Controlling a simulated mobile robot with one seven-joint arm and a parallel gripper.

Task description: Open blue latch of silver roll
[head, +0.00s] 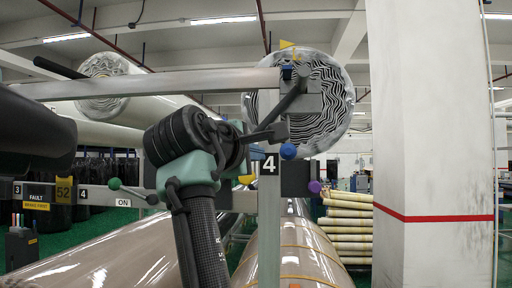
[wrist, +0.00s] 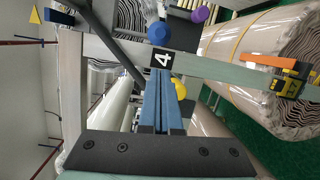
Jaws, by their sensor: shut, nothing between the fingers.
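A roll in clear wrap (head: 330,100) shows a black-and-white wavy end behind a metal post marked 4. A blue ball knob (head: 288,151) sits on the post beside the 4 label; it also shows in the wrist view (wrist: 158,32). I cannot tell for certain which blue part is the latch. My gripper (head: 272,133) is shut and empty, its blue-grey fingers (wrist: 163,75) pointing at the blue knob; contact is unclear.
A purple knob (head: 314,187) is right of the post, and a yellow knob (wrist: 180,88) is close beside my fingers. A long metal bar (head: 160,84) crosses above my arm. Wrapped rolls (head: 295,250) lie below. A white pillar (head: 430,150) stands at the right.

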